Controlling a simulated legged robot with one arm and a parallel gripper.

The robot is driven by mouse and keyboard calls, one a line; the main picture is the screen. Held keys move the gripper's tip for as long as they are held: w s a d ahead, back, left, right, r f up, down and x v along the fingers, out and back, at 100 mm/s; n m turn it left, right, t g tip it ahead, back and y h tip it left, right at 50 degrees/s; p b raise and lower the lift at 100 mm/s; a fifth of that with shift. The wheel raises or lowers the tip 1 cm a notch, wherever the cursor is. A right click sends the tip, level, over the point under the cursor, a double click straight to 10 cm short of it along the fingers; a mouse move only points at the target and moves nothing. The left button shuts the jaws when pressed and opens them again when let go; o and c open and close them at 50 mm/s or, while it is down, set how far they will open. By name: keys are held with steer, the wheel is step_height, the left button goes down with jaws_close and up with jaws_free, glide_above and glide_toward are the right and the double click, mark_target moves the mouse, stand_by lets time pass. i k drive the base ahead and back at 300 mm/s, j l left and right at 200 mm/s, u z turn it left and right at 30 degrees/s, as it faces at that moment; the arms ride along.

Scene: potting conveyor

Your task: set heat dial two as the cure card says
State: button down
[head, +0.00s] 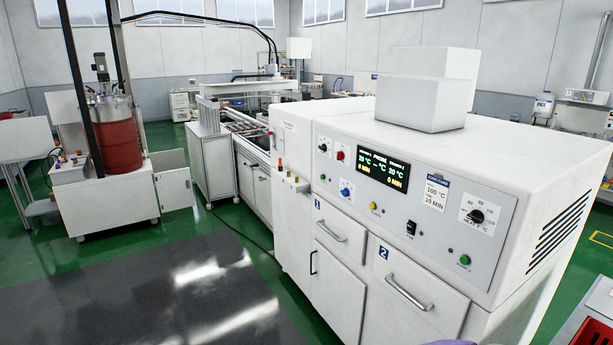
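The white curing oven (300,215) fills the right half, its control panel facing me. Heat dial two (477,216) is a black knob on a white scale plate at the panel's right end. Its scale figures are small and its exact setting is hard to read. The cure card (436,194), left of the dial, reads 100 °C and 10 MIN. The dark display (382,168) shows 20 °C on both sides and 0 MIN. My gripper is not in view.
A green button (464,260) and a black switch (411,228) sit below the card. Oven doors one (339,265) and two (408,292) are closed. A dark floor mat (150,295) lies clear at the left. A red crate (592,335) shows at bottom right.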

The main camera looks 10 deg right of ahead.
mark_target(476, 216)
steer(key=z, duration=1.25)
